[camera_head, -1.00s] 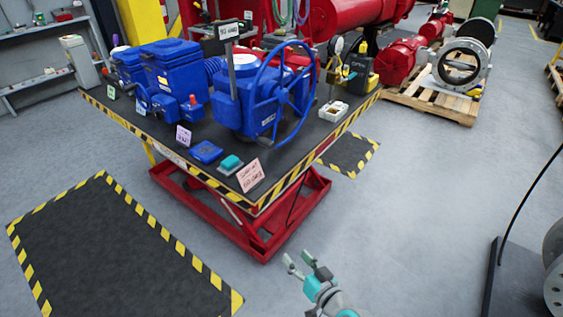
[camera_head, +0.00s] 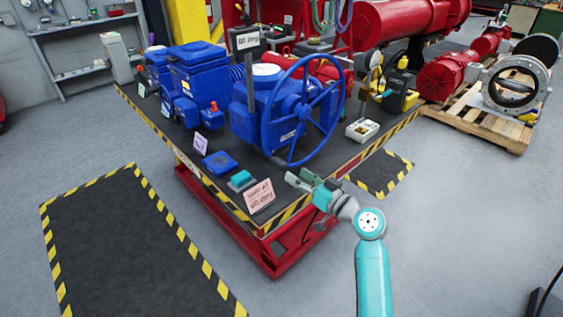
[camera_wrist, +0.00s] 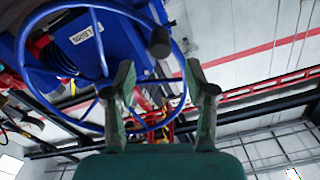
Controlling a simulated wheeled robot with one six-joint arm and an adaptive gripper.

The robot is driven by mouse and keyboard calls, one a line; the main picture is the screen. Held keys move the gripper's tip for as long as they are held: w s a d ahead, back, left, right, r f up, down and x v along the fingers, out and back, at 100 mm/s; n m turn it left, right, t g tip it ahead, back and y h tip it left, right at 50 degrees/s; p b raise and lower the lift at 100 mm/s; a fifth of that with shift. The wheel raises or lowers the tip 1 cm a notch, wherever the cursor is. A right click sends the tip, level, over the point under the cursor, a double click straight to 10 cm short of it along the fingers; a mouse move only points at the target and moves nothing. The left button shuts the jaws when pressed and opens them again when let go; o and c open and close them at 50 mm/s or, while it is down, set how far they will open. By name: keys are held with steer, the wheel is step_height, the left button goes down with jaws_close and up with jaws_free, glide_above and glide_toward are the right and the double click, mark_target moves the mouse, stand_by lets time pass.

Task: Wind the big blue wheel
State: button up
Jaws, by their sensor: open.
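The big blue wheel (camera_head: 306,110) stands upright on the side of a blue valve actuator (camera_head: 254,128) near the table's front right. In the wrist view its thin blue rim (camera_wrist: 176,55) curves behind my fingers, with the blue actuator body (camera_wrist: 75,40) at upper left. My gripper (camera_head: 299,179) is open and empty, below the wheel and by the table's front right edge. In the wrist view my gripper (camera_wrist: 159,72) has its two fingers well apart. I cannot tell the exact gap to the rim; no contact shows.
The black table (camera_head: 207,190) has a striped edge and a red lift base (camera_head: 265,258). A pink sign (camera_head: 259,195) and a teal-topped block (camera_head: 240,180) sit near its front corner. Flanged parts (camera_head: 515,88) lie on a pallet at the right.

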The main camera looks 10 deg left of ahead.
mark_target(286, 168)
steer(key=x, duration=0.8)
steer(key=shift+w+a, duration=0.15)
steer(key=shift+a, duration=0.05)
jaws_close()
